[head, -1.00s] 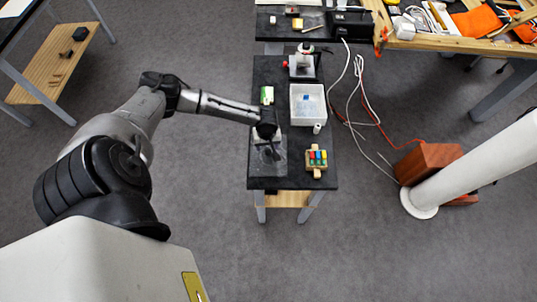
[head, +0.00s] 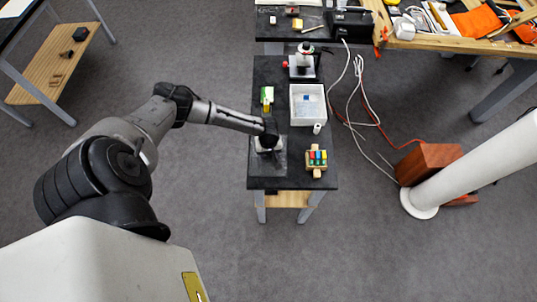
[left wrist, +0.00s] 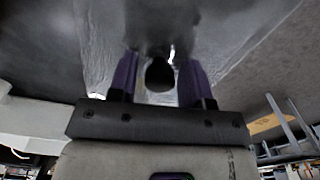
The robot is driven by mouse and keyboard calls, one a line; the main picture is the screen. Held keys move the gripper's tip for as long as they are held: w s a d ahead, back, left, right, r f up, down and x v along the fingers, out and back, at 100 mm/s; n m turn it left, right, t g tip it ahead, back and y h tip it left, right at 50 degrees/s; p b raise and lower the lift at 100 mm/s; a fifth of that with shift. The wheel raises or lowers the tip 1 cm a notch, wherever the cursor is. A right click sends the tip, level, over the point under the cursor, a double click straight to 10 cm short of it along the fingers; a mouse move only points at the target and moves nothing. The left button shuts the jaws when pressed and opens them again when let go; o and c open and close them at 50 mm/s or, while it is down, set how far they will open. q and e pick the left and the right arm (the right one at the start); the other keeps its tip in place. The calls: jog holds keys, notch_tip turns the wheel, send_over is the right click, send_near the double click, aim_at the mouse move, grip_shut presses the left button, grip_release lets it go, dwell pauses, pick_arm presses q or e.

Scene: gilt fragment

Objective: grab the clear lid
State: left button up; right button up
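The clear lid (head: 270,167) lies on the near left part of the black table, a see-through grey square in the head view. In the left wrist view the clear lid (left wrist: 225,40) fills the upper middle, with a dark round knob (left wrist: 160,75) standing on it. My left gripper (left wrist: 158,78) is open, its two purple fingers on either side of the knob with gaps visible on both sides. In the head view the left gripper (head: 268,146) is over the lid's far part and hides the knob. My right gripper is not in view.
On the black table (head: 285,75) a white open bin (head: 308,119) with something blue inside stands beyond the lid. A wooden rack with coloured blocks (head: 316,159) is right of the lid. A green and white box (head: 267,96) stands at the left edge.

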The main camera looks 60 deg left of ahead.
pick_arm(q)
jog(key=c, duration=0.7)
